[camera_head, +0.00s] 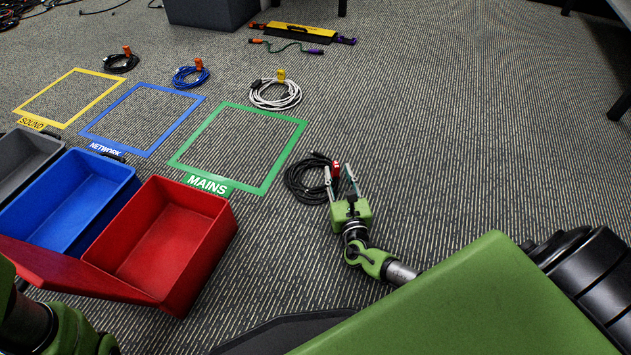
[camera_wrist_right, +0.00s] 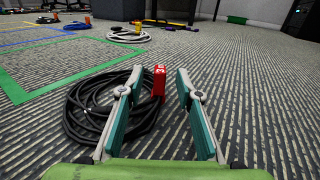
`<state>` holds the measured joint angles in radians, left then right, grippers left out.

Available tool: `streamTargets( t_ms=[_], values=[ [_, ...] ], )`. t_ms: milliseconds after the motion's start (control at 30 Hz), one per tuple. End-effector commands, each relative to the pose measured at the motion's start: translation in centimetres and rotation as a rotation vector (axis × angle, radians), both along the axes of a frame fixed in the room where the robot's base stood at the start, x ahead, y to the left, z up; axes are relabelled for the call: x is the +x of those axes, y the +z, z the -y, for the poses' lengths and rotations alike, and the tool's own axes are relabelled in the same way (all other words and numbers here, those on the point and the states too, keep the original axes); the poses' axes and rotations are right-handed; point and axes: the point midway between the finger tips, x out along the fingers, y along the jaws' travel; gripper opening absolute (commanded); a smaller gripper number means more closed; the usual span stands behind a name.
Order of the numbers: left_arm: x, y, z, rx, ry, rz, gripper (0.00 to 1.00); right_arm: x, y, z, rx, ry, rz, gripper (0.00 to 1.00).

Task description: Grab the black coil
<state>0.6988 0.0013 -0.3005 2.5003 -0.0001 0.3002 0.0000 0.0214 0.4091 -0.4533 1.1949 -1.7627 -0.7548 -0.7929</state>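The black coil (camera_head: 305,183) lies on the carpet right of the green MAINS square, with a red tag (camera_head: 336,170) standing on its right side. In the right wrist view the coil (camera_wrist_right: 84,112) spreads behind and left of the left finger, which hides part of it. The red tag (camera_wrist_right: 159,82) shows in the gap between the fingertips, nearer the left finger. My right gripper (camera_head: 341,176) is open and low at the coil's right edge. Whether a finger touches the coil or tag, I cannot tell. My left gripper is outside the views; only part of that arm shows.
Open red (camera_head: 228,225), blue (camera_head: 128,180) and grey (camera_head: 58,150) boxes stand at left. Yellow (camera_head: 75,70), blue (camera_head: 140,84) and green (camera_head: 285,150) floor squares lie beyond. White (camera_head: 275,97), blue (camera_head: 190,77) and black-orange (camera_head: 121,64) coils lie behind. Carpet at right is clear.

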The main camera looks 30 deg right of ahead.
Motion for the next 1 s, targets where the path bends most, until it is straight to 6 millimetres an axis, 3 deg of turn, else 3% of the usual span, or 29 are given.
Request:
streamTargets(
  t_ms=[33,200,500,633,1000],
  values=[
    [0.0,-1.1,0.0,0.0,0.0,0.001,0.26,1.0,-0.4,0.4,0.0,-0.001,0.003,0.32],
    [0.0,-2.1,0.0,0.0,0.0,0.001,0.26,3.0,-0.3,1.0,0.001,-0.001,0.001,0.32],
    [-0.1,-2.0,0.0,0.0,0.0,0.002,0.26,3.4,0.0,1.2,0.001,0.0,-0.001,0.32],
    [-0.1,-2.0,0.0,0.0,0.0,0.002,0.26,3.4,0.0,1.1,0.001,0.0,-0.001,0.0],
    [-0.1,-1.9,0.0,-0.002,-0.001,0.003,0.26,3.4,0.1,1.2,0.001,0.0,0.0,0.0]
  ],
)
